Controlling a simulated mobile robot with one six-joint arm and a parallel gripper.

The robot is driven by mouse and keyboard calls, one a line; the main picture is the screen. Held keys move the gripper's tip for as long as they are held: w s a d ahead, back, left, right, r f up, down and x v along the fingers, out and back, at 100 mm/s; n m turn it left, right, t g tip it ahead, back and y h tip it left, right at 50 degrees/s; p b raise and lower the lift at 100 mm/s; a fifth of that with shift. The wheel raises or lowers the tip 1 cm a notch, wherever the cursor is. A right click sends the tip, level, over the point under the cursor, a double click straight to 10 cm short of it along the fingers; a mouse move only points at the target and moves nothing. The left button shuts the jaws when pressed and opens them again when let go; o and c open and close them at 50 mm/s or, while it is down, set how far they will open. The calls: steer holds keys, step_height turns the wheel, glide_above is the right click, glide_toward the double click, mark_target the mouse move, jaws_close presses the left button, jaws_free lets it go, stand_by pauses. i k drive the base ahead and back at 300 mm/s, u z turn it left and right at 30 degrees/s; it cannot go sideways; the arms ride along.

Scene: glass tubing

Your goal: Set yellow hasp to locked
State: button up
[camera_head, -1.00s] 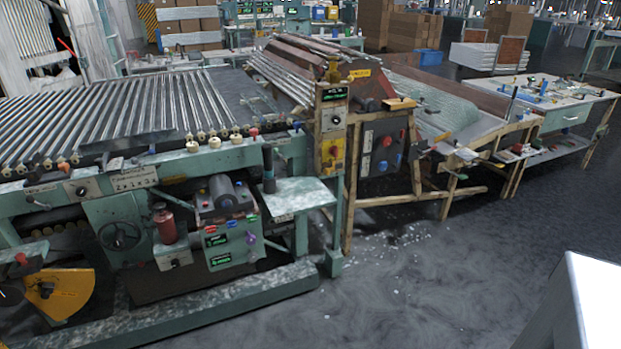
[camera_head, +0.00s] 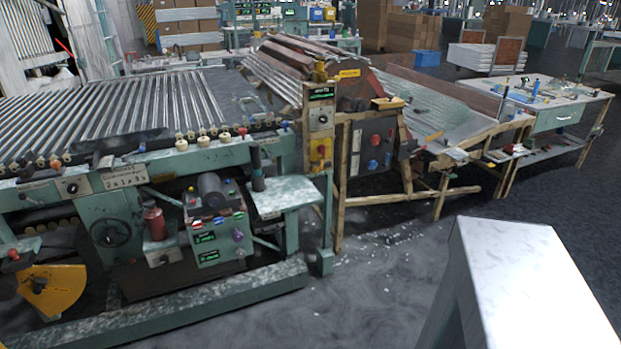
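I cannot tell for sure which part is the yellow hasp. A yellow plate with a red part (camera_head: 320,155) sits on the narrow control post (camera_head: 321,117) between the roller machine and the sloped chute. A small yellow block (camera_head: 387,103) lies on the chute frame to its right. Whether any hasp is locked is too small to see. A large white-grey piece, which seems to be a link of my arm, fills the lower right; my gripper is out of view.
The green roller machine (camera_head: 150,172) fills the left, with a small side shelf (camera_head: 285,195). A grey control box (camera_head: 371,146) hangs on the wooden chute frame. A workbench (camera_head: 555,118) stands at the right. Grey floor (camera_head: 385,270) with scattered shards is open in front.

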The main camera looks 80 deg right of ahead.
mark_target(316, 169)
steer(key=u, duration=0.1)
steer(key=k, duration=1.75)
steer(key=z, duration=0.75)
steer(key=i, duration=1.05)
steer(key=u, duration=0.1)
